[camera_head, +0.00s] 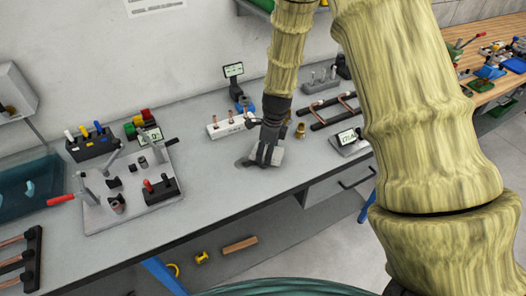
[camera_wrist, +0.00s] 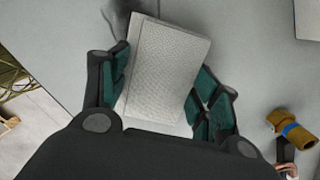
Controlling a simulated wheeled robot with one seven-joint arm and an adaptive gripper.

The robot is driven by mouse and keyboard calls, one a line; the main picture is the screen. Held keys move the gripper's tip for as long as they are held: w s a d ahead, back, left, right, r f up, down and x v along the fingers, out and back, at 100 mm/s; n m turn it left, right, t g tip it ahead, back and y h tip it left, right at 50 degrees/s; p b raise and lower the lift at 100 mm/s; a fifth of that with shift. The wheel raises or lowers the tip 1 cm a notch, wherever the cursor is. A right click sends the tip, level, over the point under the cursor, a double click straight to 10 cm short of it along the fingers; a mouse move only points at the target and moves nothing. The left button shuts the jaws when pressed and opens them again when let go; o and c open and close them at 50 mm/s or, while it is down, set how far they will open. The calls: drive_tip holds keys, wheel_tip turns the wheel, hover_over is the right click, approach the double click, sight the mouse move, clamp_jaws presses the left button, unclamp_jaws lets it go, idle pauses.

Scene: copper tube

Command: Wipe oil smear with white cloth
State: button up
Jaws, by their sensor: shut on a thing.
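My gripper (camera_head: 265,150) reaches down to the grey workbench (camera_head: 215,205) near its middle. It is shut on the white cloth (camera_wrist: 165,75), a folded, textured rectangular pad. In the wrist view the green finger pads (camera_wrist: 160,95) press on the cloth's left and right sides. In the head view the cloth (camera_head: 274,156) looks light grey, at or just above the bench top. A dark oil smear (camera_head: 242,163) shows on the bench just left of the cloth. Part of the smear may be hidden under the gripper and cloth.
A white block with copper fittings (camera_head: 226,127) stands just behind left. A brass fitting (camera_head: 300,130) is close on the right; a brass piece with a blue band (camera_wrist: 292,130) shows in the wrist view. A fixture plate (camera_head: 130,190) lies left. The bench front is clear.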

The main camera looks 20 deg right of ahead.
wheel_tip(320, 180, up, 4)
drive_tip(key=shift+f+p, duration=0.2)
drive_tip(key=shift+p, duration=0.7)
wheel_tip(320, 180, up, 2)
drive_tip(key=shift+p, duration=0.95)
drive_tip(key=shift+r+p, duration=0.6)
drive_tip(key=shift+r, duration=0.2)
drive_tip(key=shift+f, duration=0.1)
drive_tip(key=shift+a, duration=0.15)
